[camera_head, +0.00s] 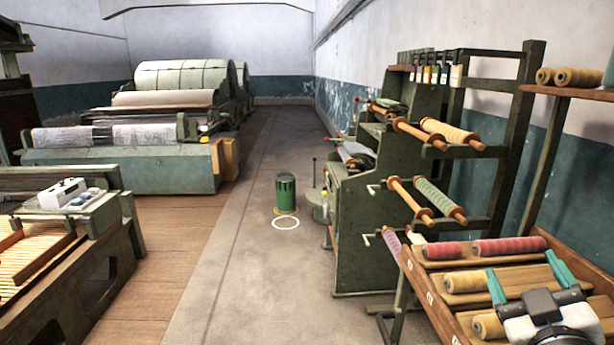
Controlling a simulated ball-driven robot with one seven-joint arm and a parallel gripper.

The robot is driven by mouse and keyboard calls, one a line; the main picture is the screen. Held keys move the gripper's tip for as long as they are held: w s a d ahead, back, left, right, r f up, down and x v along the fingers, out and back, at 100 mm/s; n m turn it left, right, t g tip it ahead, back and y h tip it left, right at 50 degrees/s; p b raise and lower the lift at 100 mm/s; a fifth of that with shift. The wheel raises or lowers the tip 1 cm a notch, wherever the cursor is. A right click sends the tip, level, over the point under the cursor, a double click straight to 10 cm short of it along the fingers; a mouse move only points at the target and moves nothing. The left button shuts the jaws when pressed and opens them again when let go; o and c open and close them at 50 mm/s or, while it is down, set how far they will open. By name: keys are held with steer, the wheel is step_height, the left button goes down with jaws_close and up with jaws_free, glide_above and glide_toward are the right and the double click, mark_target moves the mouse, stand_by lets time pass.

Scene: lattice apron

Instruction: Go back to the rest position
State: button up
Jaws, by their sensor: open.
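My gripper (524,272) shows at the lower right, with two teal fingers spread apart on a white and dark body. It is open, with nothing held between the fingers. It appears in front of a wooden tray (420,298) of thread spools; I cannot tell its height above them. Two pink-red spools (508,247) lie at the tray's far side, and tan spools (478,281) lie nearer, partly hidden by my gripper.
A green spool rack (362,225) stands on the right, its spool arms jutting out. A green bin (286,193) stands in the aisle behind a white floor ring (286,223). Large machines (120,165) line the left. The grey aisle (240,240) between is mostly clear.

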steer(key=s+a+f+m+g+y, duration=0.15)
steer(key=s+f+g, duration=0.25)
steer(key=f, duration=0.7)
steer(key=s+a+f+m+g+y, duration=0.15)
steer(key=s+f+g, duration=0.25)
steer(key=f, duration=0.7)
steer(key=s+a+f+g+y, duration=0.1)
steer(key=s+f+g, duration=0.3)
steer(key=s+f, duration=0.3)
steer(key=s+a+f+g+y, duration=0.1)
steer(key=s+f+g, duration=0.4)
steer(key=s, duration=0.8)
step_height(320, 180, down, 4)
steer(key=shift+s+r+m, duration=0.25)
steer(key=shift+s+m, duration=0.15)
